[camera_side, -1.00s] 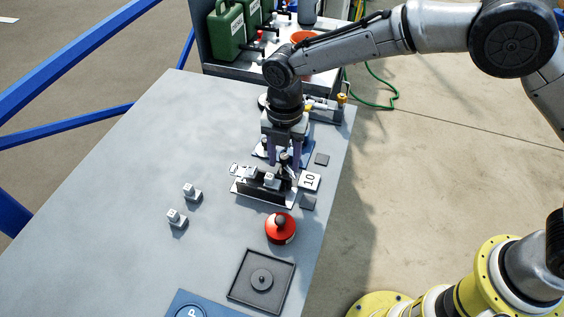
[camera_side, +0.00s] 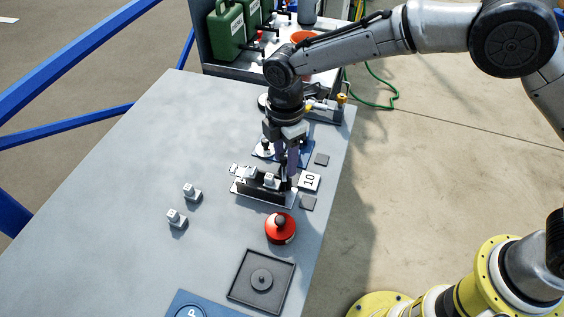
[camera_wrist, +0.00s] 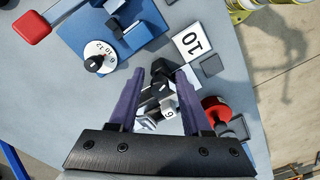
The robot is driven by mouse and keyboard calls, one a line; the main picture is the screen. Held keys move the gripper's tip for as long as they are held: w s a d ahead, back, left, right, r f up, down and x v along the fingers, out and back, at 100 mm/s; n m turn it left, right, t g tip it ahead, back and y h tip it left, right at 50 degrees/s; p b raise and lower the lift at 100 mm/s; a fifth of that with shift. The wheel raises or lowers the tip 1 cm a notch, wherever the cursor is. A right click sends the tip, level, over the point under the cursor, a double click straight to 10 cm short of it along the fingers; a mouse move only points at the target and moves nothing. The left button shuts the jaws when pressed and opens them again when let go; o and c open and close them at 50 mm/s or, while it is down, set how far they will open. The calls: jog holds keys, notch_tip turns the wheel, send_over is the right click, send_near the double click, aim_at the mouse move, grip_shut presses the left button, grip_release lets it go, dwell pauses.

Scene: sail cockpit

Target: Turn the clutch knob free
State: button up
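A black knob (camera_wrist: 162,72), likely the clutch knob, stands at one end of a dark block (camera_side: 262,186) that carries small numbered grey blocks, on a white plate. My gripper (camera_side: 289,178) points down over the right end of that block. In the wrist view its purple fingers (camera_wrist: 160,76) stand apart on either side of the knob, with a visible gap at the left finger. Contact at the right finger cannot be told. In the side view the fingers mostly hide the knob.
A white card marked 10 (camera_side: 309,181) and dark square pads lie just right. A red round knob (camera_side: 281,229) and a dark tray (camera_side: 261,281) stand nearer the camera. A numbered dial (camera_wrist: 98,56) sits on a blue plate.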

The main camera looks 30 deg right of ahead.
jog(key=shift+a, duration=0.2)
jog(key=shift+c, duration=0.2)
grip_shut()
jog(key=shift+w+r+n, duration=0.1)
jog(key=shift+n, duration=2.1)
jog(key=shift+n, duration=0.3)
jog(key=n, duration=0.3)
jog(key=shift+n, duration=0.4)
jog(key=shift+n, duration=2.3)
